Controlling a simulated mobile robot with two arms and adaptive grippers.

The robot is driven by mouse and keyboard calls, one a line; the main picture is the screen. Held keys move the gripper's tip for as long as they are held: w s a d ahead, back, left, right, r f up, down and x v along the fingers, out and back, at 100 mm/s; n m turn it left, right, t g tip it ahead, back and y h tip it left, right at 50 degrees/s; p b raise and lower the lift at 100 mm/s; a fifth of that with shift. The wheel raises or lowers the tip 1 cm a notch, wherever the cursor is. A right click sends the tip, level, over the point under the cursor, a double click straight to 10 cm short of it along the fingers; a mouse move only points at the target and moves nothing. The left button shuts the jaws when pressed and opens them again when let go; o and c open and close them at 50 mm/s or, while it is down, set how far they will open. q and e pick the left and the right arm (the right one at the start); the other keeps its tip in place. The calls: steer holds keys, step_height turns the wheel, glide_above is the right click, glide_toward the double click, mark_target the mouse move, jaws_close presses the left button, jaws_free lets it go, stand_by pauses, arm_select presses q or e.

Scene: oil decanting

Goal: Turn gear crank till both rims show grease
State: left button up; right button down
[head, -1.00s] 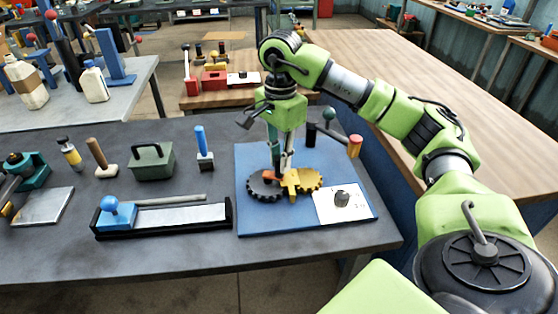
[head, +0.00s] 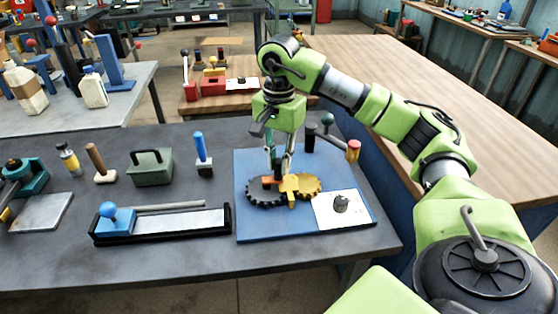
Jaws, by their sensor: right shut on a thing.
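The gear rig stands on a blue board (head: 255,225). A dark toothed gear (head: 257,199) meshes with a yellow gear (head: 308,187) on its right. An orange crank arm (head: 268,181) lies over the dark gear, with a dark teal handle upright at its right end. My right gripper (head: 279,163) points down from above and is shut on the crank handle, its fingers partly covering it. Grease on either rim cannot be made out at this size. My left gripper is not in view.
A white plate with a dark knob (head: 341,204) lies at the board's right front. Left are a blue-handled tool (head: 202,150), a green box (head: 150,167) and a long black tray (head: 231,217).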

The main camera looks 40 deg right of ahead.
steer(key=c, duration=1.9)
jaws_free()
step_height(320, 180, up, 12)
steer(key=shift+r, duration=0.1)
